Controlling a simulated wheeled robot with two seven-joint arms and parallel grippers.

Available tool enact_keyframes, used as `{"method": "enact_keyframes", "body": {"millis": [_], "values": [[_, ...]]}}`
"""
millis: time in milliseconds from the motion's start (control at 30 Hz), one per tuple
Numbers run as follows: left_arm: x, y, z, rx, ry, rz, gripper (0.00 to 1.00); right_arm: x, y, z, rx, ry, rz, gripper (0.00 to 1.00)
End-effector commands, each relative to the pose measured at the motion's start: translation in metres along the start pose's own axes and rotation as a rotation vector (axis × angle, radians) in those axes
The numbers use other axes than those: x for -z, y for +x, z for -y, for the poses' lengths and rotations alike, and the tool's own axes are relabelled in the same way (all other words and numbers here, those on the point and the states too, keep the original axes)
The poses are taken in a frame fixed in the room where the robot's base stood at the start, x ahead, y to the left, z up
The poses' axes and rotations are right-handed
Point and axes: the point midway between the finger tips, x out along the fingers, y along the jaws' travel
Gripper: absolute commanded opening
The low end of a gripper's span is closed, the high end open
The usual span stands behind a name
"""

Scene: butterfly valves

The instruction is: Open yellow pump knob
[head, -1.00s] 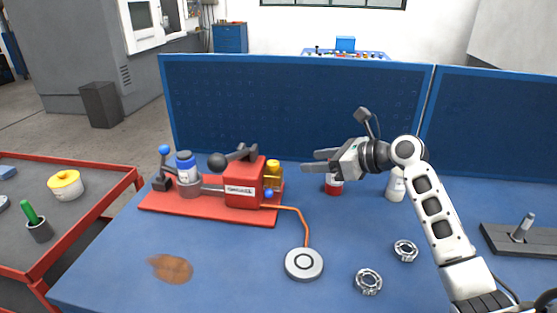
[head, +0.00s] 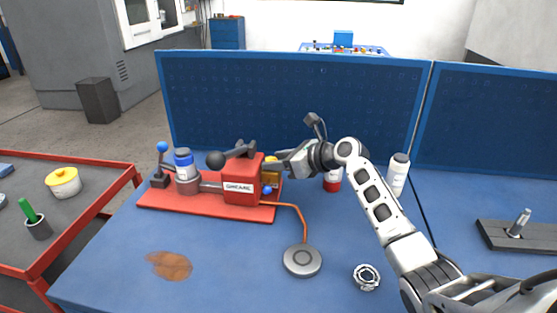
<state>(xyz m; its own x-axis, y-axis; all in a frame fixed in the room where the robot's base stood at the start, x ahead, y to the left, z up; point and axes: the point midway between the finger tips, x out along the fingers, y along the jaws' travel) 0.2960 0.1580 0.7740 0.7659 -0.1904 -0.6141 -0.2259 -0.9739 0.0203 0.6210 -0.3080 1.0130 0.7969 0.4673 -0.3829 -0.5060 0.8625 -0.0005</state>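The red grease pump (head: 241,182) stands on a red base plate (head: 208,205) on the blue workbench. Its yellow knob (head: 270,180) is at the right side of the pump body, partly hidden by my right gripper. My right gripper (head: 279,167) reaches in from the right, with its fingers at the yellow knob. Whether the fingers touch or enclose the knob, and how far apart they are, cannot be made out. My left gripper is not in view.
A black-handled lever (head: 238,152) sits on top of the pump. An orange hose (head: 303,222) runs to a round grey disc (head: 302,260). A red-and-white bottle (head: 332,181) and a white bottle (head: 398,176) stand behind my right arm. A bearing (head: 366,277) lies in front.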

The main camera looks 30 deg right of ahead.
Motion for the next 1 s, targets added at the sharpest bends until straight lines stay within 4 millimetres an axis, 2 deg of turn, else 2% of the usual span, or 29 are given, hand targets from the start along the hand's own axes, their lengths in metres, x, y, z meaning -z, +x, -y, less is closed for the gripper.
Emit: {"method": "enact_keyframes", "body": {"millis": [33, 100, 133, 567, 1000], "values": [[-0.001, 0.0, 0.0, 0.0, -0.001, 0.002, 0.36, 0.0, 0.0, 0.0, 0.0, 0.0, 0.0, 0.27], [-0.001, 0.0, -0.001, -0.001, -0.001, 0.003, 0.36, 0.0, 0.0, 0.0, 0.0, 0.0, 0.0, 0.08], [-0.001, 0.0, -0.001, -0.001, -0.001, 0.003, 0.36, 0.0, 0.0, 0.0, 0.0, 0.0, 0.0, 0.05], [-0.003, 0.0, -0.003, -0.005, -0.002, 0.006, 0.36, -0.001, 0.0, 0.002, -0.069, -0.026, 0.001, 0.05], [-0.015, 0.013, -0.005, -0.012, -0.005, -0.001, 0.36, 0.001, 0.003, 0.009, -0.388, -0.158, 0.005, 0.05]]}}
